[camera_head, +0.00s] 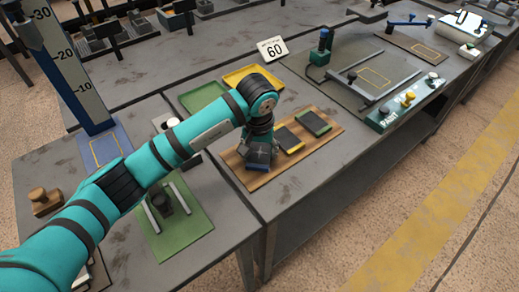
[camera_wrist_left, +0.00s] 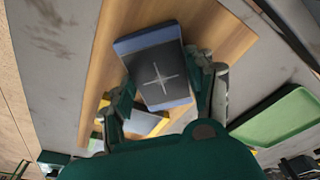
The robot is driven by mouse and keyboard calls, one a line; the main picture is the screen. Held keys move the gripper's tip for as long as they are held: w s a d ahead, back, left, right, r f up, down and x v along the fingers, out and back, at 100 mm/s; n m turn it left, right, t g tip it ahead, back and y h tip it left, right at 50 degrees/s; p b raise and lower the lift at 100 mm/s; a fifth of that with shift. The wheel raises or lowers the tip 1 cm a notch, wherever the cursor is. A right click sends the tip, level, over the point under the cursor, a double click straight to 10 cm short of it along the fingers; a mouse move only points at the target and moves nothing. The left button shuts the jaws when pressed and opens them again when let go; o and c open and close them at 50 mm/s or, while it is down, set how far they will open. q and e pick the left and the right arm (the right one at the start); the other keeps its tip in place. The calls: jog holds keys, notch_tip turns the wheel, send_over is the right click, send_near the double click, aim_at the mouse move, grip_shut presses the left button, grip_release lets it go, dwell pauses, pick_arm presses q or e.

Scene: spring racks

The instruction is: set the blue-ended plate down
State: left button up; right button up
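The blue-ended plate (camera_head: 258,159), dark with blue ends and a pale cross mark, is over the near-left end of the wooden board (camera_head: 330,125). My left gripper (camera_head: 261,143) points down at it. In the left wrist view the plate (camera_wrist_left: 160,75) is between the two fingers of my left gripper (camera_wrist_left: 165,95), which are shut on its sides. It looks tilted, and I cannot tell whether it touches the board. A yellow-ended plate (camera_head: 289,139) and a green-ended plate (camera_head: 314,123) lie farther along the board. My right gripper is not in view.
A yellow tray (camera_head: 236,79) and a green tray (camera_head: 187,103) are behind the board, near a "60" sign (camera_head: 272,48). A green mat with rails (camera_head: 194,226) is at left. A press station (camera_head: 386,116) stands at right. The bench in front of the board is clear.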

aim_at(259, 159)
pick_arm(q)
jog(key=o, duration=0.4)
jog(key=shift+o, duration=0.2)
jog(key=shift+r, duration=0.45)
notch_tip(259, 159, up, 11)
jog(key=s+b, duration=0.2)
jog(key=shift+a, duration=0.15)
jog(key=shift+w+r, duration=0.1)
